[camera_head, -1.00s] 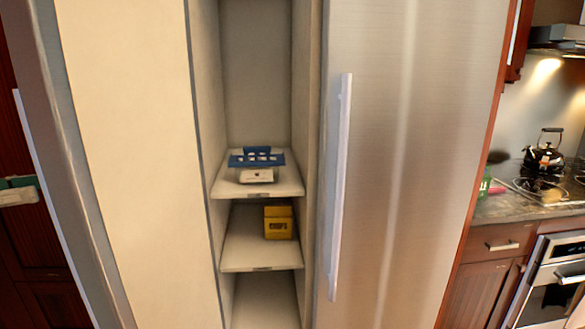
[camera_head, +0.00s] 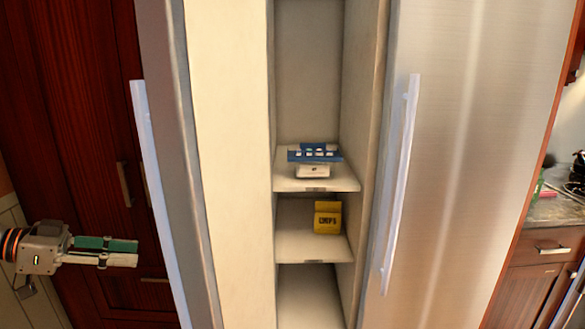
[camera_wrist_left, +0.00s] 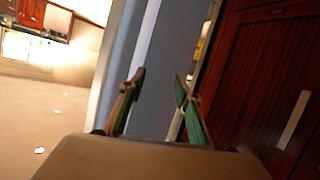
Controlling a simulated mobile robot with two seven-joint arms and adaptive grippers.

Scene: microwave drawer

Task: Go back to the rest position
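My left gripper (camera_head: 136,252) comes in from the lower left of the head view, with green-padded fingers pointing right. It is in front of the dark red cabinet, left of the open fridge door. In the left wrist view the fingertips (camera_wrist_left: 160,78) stand apart with nothing between them, so it is open and empty. My right gripper is not in view.
The fridge's open left door (camera_head: 230,160) stands right of my left gripper. Its shelves hold a blue-and-white pack (camera_head: 314,154) and a yellow box (camera_head: 327,218). A closed steel door (camera_head: 470,160) is on the right. Dark red cabinets (camera_head: 80,120) fill the left.

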